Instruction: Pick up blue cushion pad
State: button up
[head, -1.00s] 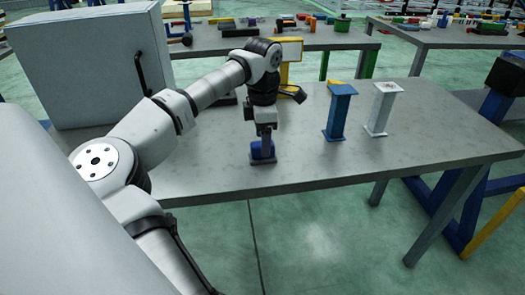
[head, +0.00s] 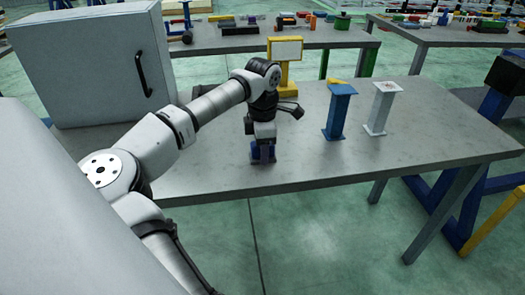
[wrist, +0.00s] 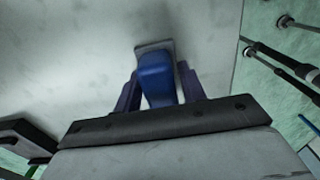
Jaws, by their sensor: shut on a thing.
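The blue cushion pad (wrist: 157,78) is between the two fingers of my gripper (wrist: 158,88) in the wrist view. The fingers are shut on its sides. A grey plate edge shows at the pad's far end. In the head view my gripper (head: 263,150) points down over the front part of the grey table, with the blue pad (head: 262,156) low between its fingers. I cannot tell whether the pad touches the table top (head: 220,172).
A blue stand (head: 338,112) with a yellow piece on top and a white stand (head: 382,108) are to the right. A yellow stand (head: 285,70) is behind my gripper. A large grey cabinet (head: 85,65) stands at the left. The table's right side is clear.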

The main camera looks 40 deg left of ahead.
jog(key=shift+r, duration=0.1)
notch_tip(320, 180, up, 20)
jog(key=shift+b, duration=0.45)
